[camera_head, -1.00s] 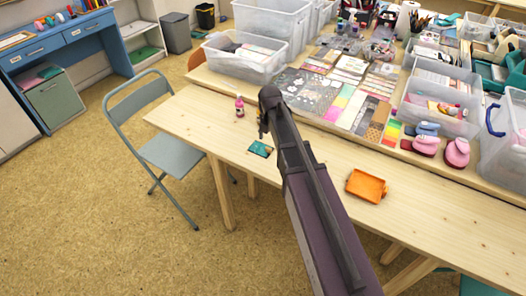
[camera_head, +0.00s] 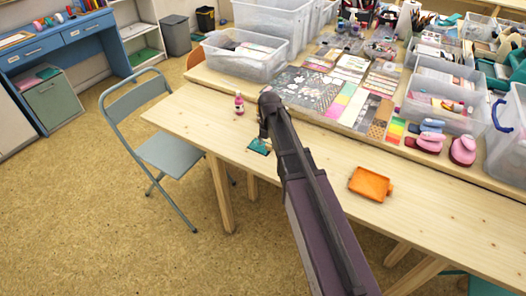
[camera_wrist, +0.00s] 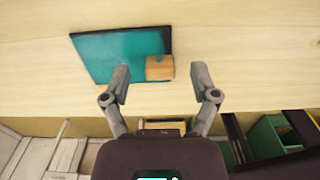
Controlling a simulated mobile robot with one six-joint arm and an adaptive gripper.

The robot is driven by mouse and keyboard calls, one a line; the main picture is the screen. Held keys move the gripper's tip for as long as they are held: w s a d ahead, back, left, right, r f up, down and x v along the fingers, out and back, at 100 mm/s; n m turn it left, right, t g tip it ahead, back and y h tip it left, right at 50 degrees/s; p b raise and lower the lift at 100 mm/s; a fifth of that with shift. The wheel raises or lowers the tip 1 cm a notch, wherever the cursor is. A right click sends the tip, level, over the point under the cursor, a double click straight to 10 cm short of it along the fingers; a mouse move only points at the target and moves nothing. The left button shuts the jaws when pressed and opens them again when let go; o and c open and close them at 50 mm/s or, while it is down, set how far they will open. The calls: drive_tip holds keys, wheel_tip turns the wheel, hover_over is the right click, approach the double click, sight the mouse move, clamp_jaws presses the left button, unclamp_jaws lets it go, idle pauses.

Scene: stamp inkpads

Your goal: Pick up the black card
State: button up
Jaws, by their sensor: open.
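A flat teal pad with a dark edge (camera_wrist: 108,55) lies on the wooden table. In the head view the teal pad (camera_head: 259,146) is partly hidden by my arm. A small wooden block (camera_wrist: 160,68) sits at the pad's lower right corner in the wrist view. My gripper (camera_wrist: 160,74) is open, with its fingertips on either side of the block and apart from it. In the head view my gripper (camera_head: 264,136) is over the table beside the pad. I cannot make out a plainly black card in either view.
A pink bottle (camera_head: 239,104) stands behind the pad. An orange tray (camera_head: 371,184) lies to the right. Patterned sheets (camera_head: 305,88), clear bins (camera_head: 245,58) and pink punches (camera_head: 462,150) fill the table's back. A folding chair (camera_head: 170,150) stands at the left.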

drive_tip(key=shift+f, duration=0.4)
idle(0.3)
drive_tip(key=c, duration=0.9)
